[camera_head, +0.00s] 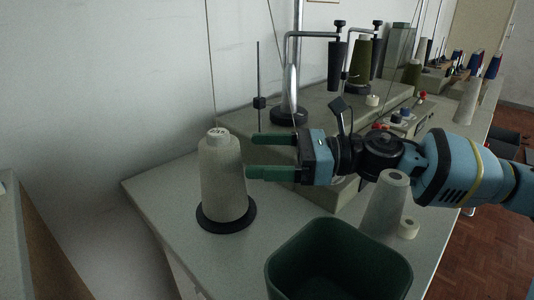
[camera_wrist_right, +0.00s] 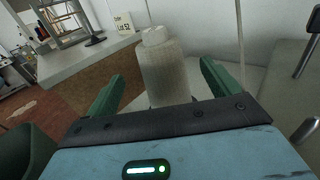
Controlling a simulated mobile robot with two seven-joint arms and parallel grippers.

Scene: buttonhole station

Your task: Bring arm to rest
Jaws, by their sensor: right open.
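My right gripper (camera_head: 260,156) reaches in from the right in the head view, its two green fingers pointing left. It is open and empty, with the fingertips close to a large off-white thread cone (camera_head: 222,180). The cone stands upright on a black round base on the table. In the right wrist view the cone (camera_wrist_right: 163,70) shows beyond and between the open fingers (camera_wrist_right: 160,88). I cannot tell whether a fingertip touches it. My left gripper is in neither view.
A dark green bin (camera_head: 340,258) stands at the front, below my right arm. The sewing machine housing (camera_head: 300,190) and thread stands lie behind. The table's left corner (camera_head: 150,185) is clear.

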